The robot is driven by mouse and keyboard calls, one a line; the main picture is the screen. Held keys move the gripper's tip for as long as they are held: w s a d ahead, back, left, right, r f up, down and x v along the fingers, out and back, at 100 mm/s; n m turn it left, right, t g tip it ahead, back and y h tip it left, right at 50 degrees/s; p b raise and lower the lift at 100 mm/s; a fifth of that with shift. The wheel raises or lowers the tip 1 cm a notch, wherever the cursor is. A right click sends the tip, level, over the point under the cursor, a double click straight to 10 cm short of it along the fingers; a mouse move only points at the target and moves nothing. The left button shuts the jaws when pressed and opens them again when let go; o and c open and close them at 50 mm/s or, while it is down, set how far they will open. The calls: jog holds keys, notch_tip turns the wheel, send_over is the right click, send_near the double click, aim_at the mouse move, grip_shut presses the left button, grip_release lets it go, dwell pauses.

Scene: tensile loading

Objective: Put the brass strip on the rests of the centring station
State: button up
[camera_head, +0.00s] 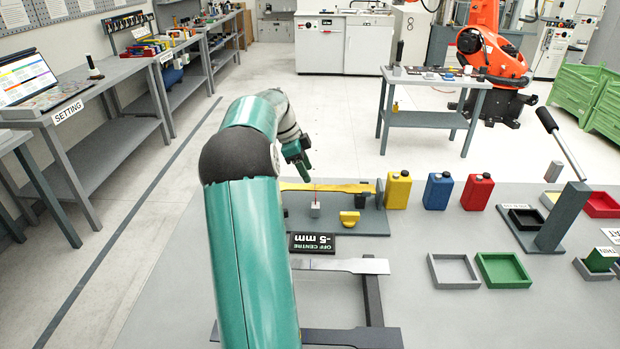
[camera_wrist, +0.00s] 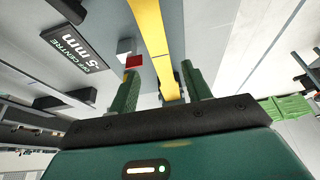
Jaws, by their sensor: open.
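The brass strip (camera_head: 345,188) lies lengthwise across the back of the centring station (camera_head: 370,222), its right end close to a grey upright. Its left part is hidden behind my arm. I cannot tell whether it touches the rests. My gripper (camera_head: 306,172) is above the strip's left part in the head view. In the wrist view the strip (camera_wrist: 150,30) runs between the spread fingers of my gripper (camera_wrist: 158,72), with gaps on both sides. The station's sign (camera_head: 312,242) reads "OFF CENTRE -5 mm".
A grey strip (camera_head: 345,265) lies on a dark rack (camera_head: 374,300) in front of the station. Yellow (camera_head: 398,190), blue (camera_head: 438,191) and red (camera_head: 477,192) cans stand to its right. Grey (camera_head: 453,271) and green (camera_head: 503,270) trays lie further right. A lever stand (camera_head: 563,218) rises beyond them.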

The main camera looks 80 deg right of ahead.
jog(key=v, duration=0.7)
jog(key=shift+r, duration=0.35)
jog(key=shift+w, duration=0.2)
jog(key=w+a+r+n+t, duration=0.2)
jog(key=w+a+n, duration=0.35)
jog(key=a, duration=0.45)
jog(key=w+a+r+n+t+h, duration=0.1)
jog(key=w+a+r+n, duration=0.2)
jog(key=w+a+n, duration=0.5)
jog(key=w+a+r+n+t, duration=0.2)
jog(key=w+a, duration=0.2)
jog(key=a, duration=0.8)
jog(key=s+a+f+n+t, duration=0.15)
jog(key=a+n, duration=0.35)
jog(key=a, duration=0.5)
jog(key=a+n+t, duration=0.2)
jog(key=a+n, duration=0.2)
jog(key=a, duration=0.5)
jog(key=s+a+f+n, duration=0.1)
jog(key=s+a+n, duration=0.1)
jog(key=a+n, duration=0.1)
jog(key=s+a+f+n+t+y, duration=0.1)
jog(key=s+a+f+n, duration=0.1)
jog(key=a, duration=0.3)
jog(key=s+a+f+n+y, duration=0.1)
jog(key=s+a+f+n, duration=0.1)
jog(key=s+a+n, duration=0.1)
jog(key=shift+a+f+n, duration=0.25)
jog(key=shift+a+n, duration=0.2)
jog(key=shift+a, duration=0.6)
